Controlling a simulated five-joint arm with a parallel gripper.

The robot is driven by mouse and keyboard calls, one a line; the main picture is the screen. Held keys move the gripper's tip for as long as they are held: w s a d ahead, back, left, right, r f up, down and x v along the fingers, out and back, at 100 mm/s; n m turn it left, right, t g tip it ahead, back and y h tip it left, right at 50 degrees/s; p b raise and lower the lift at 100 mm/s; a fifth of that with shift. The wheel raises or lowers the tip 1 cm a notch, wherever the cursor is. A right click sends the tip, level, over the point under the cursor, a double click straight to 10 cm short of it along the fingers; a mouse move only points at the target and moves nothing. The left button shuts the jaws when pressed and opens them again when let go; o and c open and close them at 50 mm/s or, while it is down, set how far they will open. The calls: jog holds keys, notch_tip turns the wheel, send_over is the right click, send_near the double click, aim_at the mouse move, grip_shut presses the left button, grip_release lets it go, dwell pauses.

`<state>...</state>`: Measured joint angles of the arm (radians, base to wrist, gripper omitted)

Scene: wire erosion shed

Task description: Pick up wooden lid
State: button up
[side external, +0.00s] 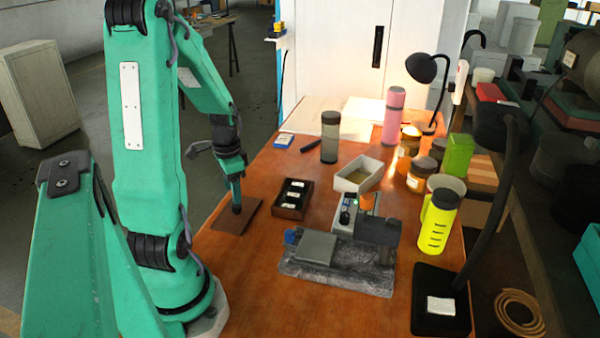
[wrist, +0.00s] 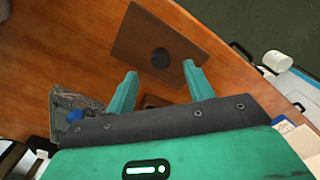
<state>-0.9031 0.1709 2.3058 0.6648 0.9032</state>
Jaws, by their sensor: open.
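The wooden lid (side external: 230,222) is a flat brown rectangular board with a round black knob (side external: 237,209), lying on the orange-brown wooden table near its left edge. The wrist view shows the lid (wrist: 138,35) ahead of the fingers, its knob (wrist: 160,58) near its middle. My gripper (side external: 236,190) points down just above the knob in the side view. In the wrist view my gripper (wrist: 160,70) is open and empty, one finger on each side of the knob's line. I cannot tell whether either finger touches the lid.
A dark open box (side external: 279,212) with white-labelled items stands right of the lid. A white tray (side external: 342,187), a machine on a grey stone slab (side external: 340,281), a dark bottle (side external: 330,138) and a pink bottle (side external: 394,115) stand farther right. The table in front of the lid is clear.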

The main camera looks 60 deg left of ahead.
aim_at(237, 210)
jog(key=shift+w+f, duration=0.2)
jog(key=shift+f, duration=2.4)
jog(key=c, duration=1.1)
jog(key=shift+r, duration=0.1)
